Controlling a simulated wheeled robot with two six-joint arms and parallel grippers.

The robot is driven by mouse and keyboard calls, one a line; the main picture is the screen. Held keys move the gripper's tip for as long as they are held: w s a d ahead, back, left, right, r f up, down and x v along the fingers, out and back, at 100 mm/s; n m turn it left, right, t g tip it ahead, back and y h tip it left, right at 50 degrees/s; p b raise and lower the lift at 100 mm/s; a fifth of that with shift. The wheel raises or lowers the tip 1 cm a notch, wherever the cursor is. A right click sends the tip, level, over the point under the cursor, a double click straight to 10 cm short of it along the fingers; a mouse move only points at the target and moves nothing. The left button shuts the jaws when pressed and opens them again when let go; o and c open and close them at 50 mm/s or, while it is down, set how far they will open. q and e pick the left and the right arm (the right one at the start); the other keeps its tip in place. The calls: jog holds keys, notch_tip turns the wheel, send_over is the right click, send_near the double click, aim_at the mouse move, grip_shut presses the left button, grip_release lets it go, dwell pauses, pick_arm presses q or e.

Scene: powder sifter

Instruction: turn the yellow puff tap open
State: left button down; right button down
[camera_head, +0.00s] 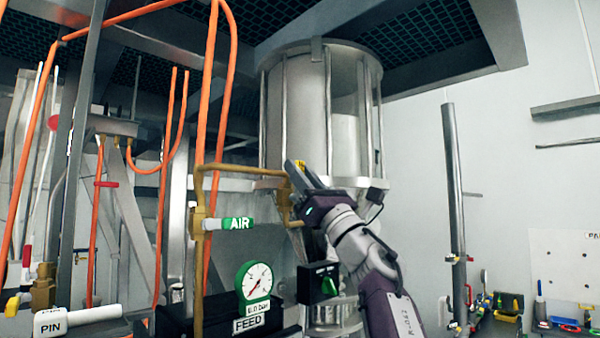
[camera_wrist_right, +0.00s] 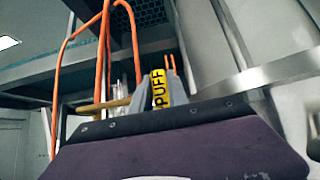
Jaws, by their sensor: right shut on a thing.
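The yellow puff tap (camera_head: 301,164) shows as a small yellow patch at my right gripper, in front of the lower part of the steel sifter drum. In the right wrist view its yellow handle (camera_wrist_right: 159,88), marked PUFF in black, stands between the two grey fingers. My right gripper (camera_head: 297,172) is shut on this handle, and its fingers hide most of it in the head view. The brass pipe (camera_head: 241,168) runs to the tap from the left. My left gripper is not in view.
The sifter drum (camera_head: 343,110) stands behind the tap. A green-and-white AIR tap (camera_head: 239,223), a green-rimmed gauge (camera_head: 256,281) and a black box with a green knob (camera_head: 318,283) are close below. Orange hoses (camera_head: 203,120) hang at left. A steel post (camera_head: 455,200) stands right.

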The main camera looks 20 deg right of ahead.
jog(key=shift+s+r, duration=0.15)
jog(key=shift+r, duration=0.05)
jog(key=c, duration=1.3)
grip_release()
jog(key=shift+c, duration=0.2)
jog(key=shift+o, duration=0.3)
jog(key=shift+f, duration=0.1)
jog(key=b+v, duration=0.8)
jog(key=b, duration=0.1)
jog(key=shift+s+f, duration=0.2)
jog(key=shift+f, duration=0.2)
jog(key=shift+d, duration=0.1)
